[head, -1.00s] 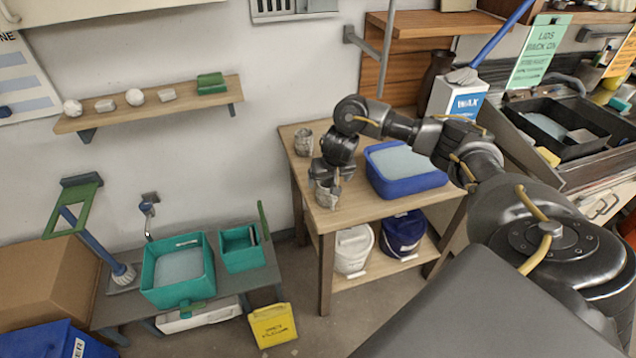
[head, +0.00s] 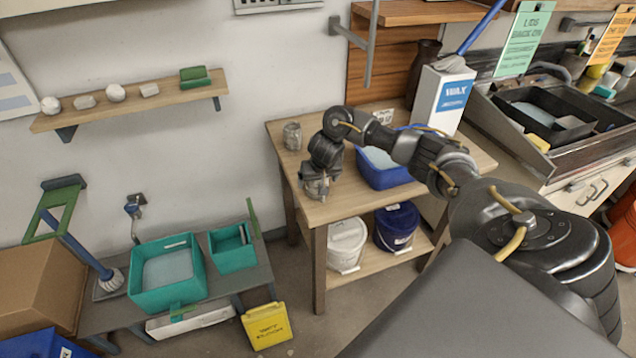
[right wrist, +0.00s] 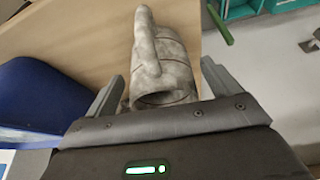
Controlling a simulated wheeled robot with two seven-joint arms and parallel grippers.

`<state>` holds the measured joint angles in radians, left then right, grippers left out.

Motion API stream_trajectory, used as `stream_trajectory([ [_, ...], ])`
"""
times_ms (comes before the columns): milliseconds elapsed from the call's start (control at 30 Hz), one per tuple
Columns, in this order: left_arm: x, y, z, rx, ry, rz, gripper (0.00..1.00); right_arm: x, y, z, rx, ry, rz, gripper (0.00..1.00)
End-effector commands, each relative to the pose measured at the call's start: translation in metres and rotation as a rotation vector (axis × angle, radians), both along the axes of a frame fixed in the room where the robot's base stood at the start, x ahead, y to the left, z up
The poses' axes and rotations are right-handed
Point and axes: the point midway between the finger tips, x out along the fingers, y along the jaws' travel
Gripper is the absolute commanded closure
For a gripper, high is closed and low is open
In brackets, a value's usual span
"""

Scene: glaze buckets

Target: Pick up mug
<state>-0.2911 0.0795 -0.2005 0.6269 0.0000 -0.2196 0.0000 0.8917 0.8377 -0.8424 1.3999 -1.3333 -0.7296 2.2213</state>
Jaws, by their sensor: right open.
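A mottled grey mug (head: 316,189) stands near the front left corner of the wooden table (head: 372,206). My right gripper (head: 319,180) is at this mug, coming from above and behind, and partly hides it in the head view. In the right wrist view the mug (right wrist: 163,62) lies between the two spread fingers of my right gripper (right wrist: 160,85), its opening and handle showing. The gripper is open, and whether a finger touches the mug I cannot tell. A second similar grey mug (head: 292,136) stands at the table's back left corner. My left gripper is not in view.
A blue tub (head: 383,178) stands right of the mug, close to my right arm, with a white wax box (head: 440,98) behind it. White (head: 345,243) and blue (head: 397,226) buckets are on the lower shelf. Teal tubs (head: 167,273) sit on a low bench at left.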

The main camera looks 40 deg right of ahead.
Motion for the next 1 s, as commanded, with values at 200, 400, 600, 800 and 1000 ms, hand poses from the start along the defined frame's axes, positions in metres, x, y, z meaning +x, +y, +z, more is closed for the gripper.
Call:
stream_trajectory([
  [200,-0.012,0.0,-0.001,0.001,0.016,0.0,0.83,0.008,-0.003,-0.019,0.002,-0.002,0.0,0.11],
  [400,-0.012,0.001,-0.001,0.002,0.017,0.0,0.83,0.008,-0.003,-0.02,0.001,-0.002,0.001,0.11],
  [600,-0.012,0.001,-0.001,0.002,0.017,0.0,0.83,0.008,-0.003,-0.02,0.001,-0.002,0.001,0.33],
  [800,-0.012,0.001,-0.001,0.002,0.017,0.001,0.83,0.008,-0.003,-0.02,0.001,-0.002,0.001,0.59],
  [1000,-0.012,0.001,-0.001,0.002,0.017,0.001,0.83,0.009,-0.003,-0.019,0.001,-0.003,0.0,0.68],
])
